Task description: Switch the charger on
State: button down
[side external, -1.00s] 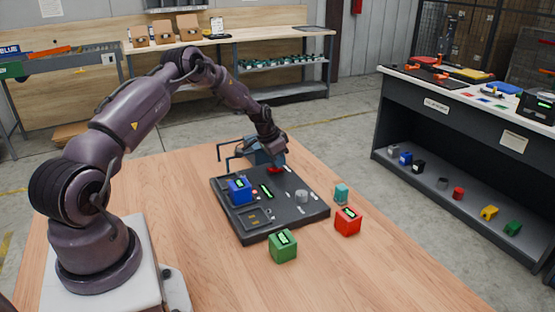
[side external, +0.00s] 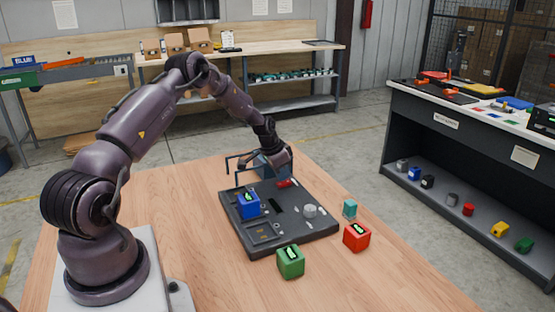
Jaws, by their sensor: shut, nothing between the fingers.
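The charger is a dark grey board (side external: 293,233) on the wooden table. A blue block (side external: 248,205) with a green-marked label sits upright at its left side. A dark slot (side external: 275,206) lies near the middle, and a light grey round knob (side external: 310,211) is to its right. A red switch-like part (side external: 286,183) is at the far edge. My gripper (side external: 285,168) is shut and empty, just above and behind the red part. I cannot tell whether they touch. The fingertips are small and partly hidden.
The table's near right is clear.

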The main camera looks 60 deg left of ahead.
jog(key=v, duration=1.3)
jog(key=shift+w+r, duration=0.2)
jog(key=shift+w, duration=0.05)
jog(key=shift+w+d+r, duration=0.1)
jog(key=shift+w+r, duration=0.05)
jog(key=shift+w, duration=0.55)
jog(key=x, duration=1.4)
jog(key=shift+s, duration=0.35)
